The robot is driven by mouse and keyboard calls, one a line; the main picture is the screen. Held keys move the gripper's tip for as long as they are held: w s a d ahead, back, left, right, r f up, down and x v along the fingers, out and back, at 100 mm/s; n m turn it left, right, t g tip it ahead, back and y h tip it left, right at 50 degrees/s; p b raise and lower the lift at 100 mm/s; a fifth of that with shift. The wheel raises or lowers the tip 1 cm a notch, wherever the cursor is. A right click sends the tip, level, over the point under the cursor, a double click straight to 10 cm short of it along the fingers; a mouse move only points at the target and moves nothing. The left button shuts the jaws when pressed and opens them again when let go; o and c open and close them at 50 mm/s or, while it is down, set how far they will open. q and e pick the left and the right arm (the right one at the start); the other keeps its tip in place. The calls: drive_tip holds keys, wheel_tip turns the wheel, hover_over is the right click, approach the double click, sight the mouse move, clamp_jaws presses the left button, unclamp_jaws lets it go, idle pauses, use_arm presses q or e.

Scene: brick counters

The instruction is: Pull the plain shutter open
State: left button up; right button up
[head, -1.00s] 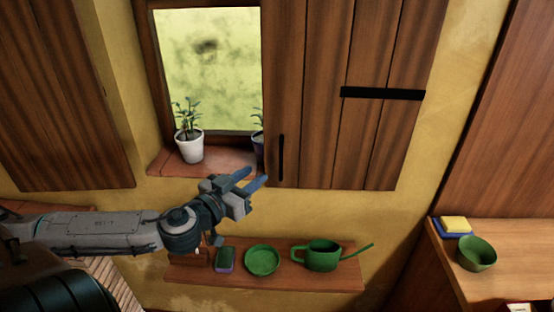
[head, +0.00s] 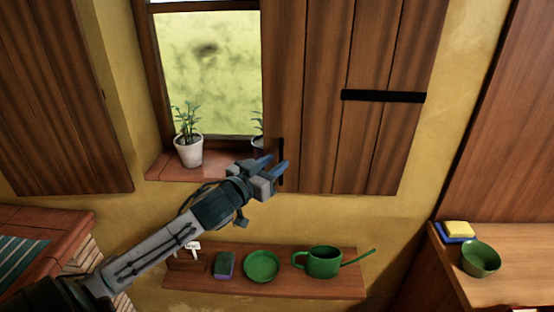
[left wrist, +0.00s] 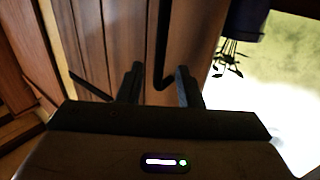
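A brown planked wooden shutter (head: 330,140) covers the right part of the window; it carries a black horizontal strap (head: 383,96) and a black upright handle (head: 281,150) near its left lower edge. Another wooden shutter (head: 55,100) lies left of the window, with no strap seen. My left gripper (head: 272,164) is open at the handle, its fingers partly covering the handle's lower part. In the left wrist view the handle (left wrist: 164,45) shows between the two spread fingers (left wrist: 159,80); I cannot tell whether they touch it. My right gripper is out of view.
A white potted plant (head: 188,150) stands on the sill, and a darker pot (head: 257,144) sits close behind my gripper. A counter with a green bowl (head: 480,259) stands right.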

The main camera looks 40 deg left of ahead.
use_arm(q)
drive_tip(key=shift+w+d, duration=0.1)
drive_tip(key=shift+w, duration=0.85)
clamp_jaws()
